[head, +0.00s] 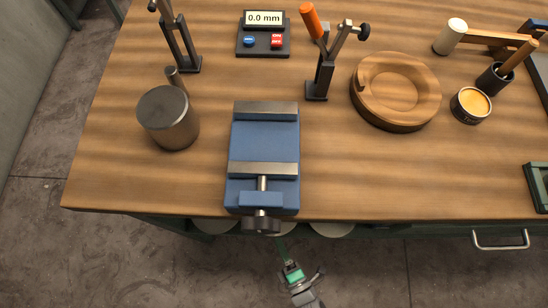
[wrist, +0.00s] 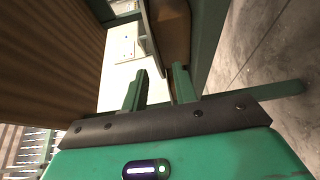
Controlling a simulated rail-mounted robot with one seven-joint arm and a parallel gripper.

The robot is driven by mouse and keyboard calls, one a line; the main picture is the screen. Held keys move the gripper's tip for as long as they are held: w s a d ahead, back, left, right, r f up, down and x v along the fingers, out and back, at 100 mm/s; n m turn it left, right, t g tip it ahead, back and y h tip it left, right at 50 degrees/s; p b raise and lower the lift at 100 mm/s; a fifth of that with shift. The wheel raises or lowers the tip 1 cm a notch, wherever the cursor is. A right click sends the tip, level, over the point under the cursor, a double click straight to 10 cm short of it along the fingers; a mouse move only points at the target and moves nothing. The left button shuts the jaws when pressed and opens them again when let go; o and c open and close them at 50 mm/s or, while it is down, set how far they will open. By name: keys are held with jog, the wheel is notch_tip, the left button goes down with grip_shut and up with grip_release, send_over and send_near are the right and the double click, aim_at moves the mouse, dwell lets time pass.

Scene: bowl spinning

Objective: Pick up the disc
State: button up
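Pale disc-like rounded edges show below the table's front edge in the head view, one at the right (head: 333,229) and one at the left (head: 217,226). The tabletop hides most of them, and I cannot tell which is the disc. My gripper (head: 283,244) is in front of the table, below the vise handle, apart from these edges as far as I can see. In the wrist view my gripper (wrist: 160,73) has its two green fingers spread with nothing between them. No clear disc shows in the wrist view.
A blue vise (head: 264,145) stands at the front of the wooden table (head: 400,180). A grey cylinder (head: 168,117) is left of it, a round wooden form (head: 397,90) right. A drawer handle (head: 500,240) juts out at the right front. The floor (head: 130,265) in front is clear.

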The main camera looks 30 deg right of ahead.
jog(key=w, duration=0.4)
jog(key=shift+d+b, duration=0.25)
jog(key=shift+b, duration=0.1)
jog(key=shift+s, duration=0.1)
jog(key=shift+r, duration=0.1)
grip_shut()
notch_tip(320, 180, up, 3)
jog(key=p, duration=0.2)
jog(key=shift+r+p, duration=0.2)
jog(key=shift+p, duration=0.2)
jog(key=s+d+p, duration=0.1)
jog(key=s+d, duration=0.2)
jog(key=s, duration=0.4)
jog(key=s+d+r+p, duration=0.1)
jog(key=s+d, duration=0.2)
jog(key=s, duration=0.4)
jog(key=shift+s+d+r, duration=0.25)
jog(key=shift+d+r, duration=0.05)
